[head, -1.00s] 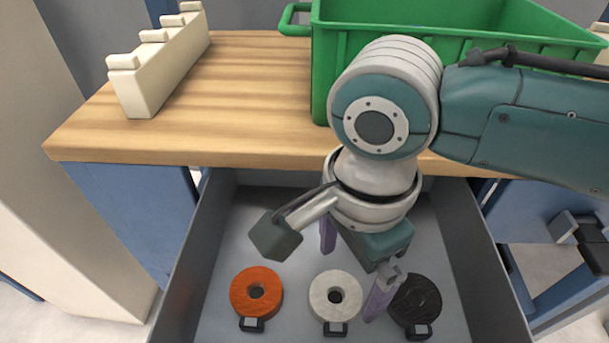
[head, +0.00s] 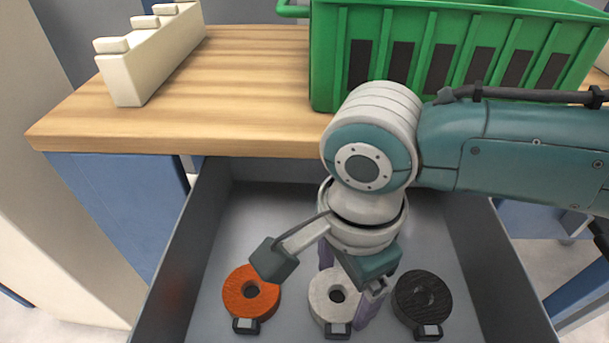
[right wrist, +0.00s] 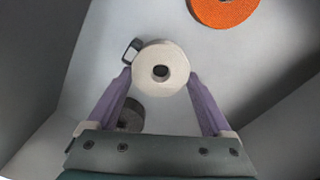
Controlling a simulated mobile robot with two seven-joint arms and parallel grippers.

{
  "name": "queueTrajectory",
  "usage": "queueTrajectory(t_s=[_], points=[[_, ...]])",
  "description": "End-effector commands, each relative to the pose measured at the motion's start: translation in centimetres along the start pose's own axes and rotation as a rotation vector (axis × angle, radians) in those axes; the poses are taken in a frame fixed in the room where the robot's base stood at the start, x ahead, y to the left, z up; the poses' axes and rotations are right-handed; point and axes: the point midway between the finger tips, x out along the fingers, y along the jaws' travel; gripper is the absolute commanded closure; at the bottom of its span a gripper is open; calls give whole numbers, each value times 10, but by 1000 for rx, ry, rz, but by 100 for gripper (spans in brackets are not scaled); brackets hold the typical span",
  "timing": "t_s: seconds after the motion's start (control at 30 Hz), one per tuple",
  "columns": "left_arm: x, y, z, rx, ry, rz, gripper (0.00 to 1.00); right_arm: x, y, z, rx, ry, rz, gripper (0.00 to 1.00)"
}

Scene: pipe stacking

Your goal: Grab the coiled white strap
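The coiled white strap (head: 335,299) lies flat in the open grey drawer, between the orange and black coils. It has a round hole and a dark buckle on its near side. My right gripper (head: 347,287) is over it, pointing down, and partly covers it in the head view. In the right wrist view my right gripper (right wrist: 159,78) is open, with a purple finger on each side of the white strap (right wrist: 160,55). I cannot tell whether the fingers touch it. My left gripper is not in view.
An orange coil (head: 251,291) lies to the left and a black coil (head: 422,297) to the right in the drawer. Grey drawer walls (head: 185,255) enclose them. Above is a wooden worktop (head: 235,85) with a green crate (head: 330,70) and a white notched block (head: 150,65).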

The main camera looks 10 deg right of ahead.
Motion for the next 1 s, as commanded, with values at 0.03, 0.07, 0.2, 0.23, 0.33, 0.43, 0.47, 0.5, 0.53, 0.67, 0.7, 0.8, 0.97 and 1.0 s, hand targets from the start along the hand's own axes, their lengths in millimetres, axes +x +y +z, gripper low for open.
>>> queueTrajectory(t_s=[0.03,0.07,0.2,0.23,0.33,0.43,0.47,0.5,0.53,0.67,0.7,0.8,0.97,1.0], points=[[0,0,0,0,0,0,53,0,0,0,0,0,1,37],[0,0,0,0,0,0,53,0,0,0,0,0,1,40],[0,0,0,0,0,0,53,0,0,0,0,0,1,56],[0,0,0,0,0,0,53,0,0,0,0,0,1,60],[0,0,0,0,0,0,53,0,0,0,0,0,1,71],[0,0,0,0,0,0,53,0,0,0,0,0,1,74],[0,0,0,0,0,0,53,0,0,0,0,0,1,74],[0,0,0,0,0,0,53,0,0,0,0,0,1,74],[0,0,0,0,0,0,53,0,0,0,0,0,1,74],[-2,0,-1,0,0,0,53,-3,0,0,0,0,1,74],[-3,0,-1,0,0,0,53,-6,0,0,0,0,1,74],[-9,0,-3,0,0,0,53,-16,0,0,0,-1,0,75],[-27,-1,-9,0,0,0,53,-49,0,0,-1,-2,0,75],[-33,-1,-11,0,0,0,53,-60,0,0,0,-3,-1,75]])
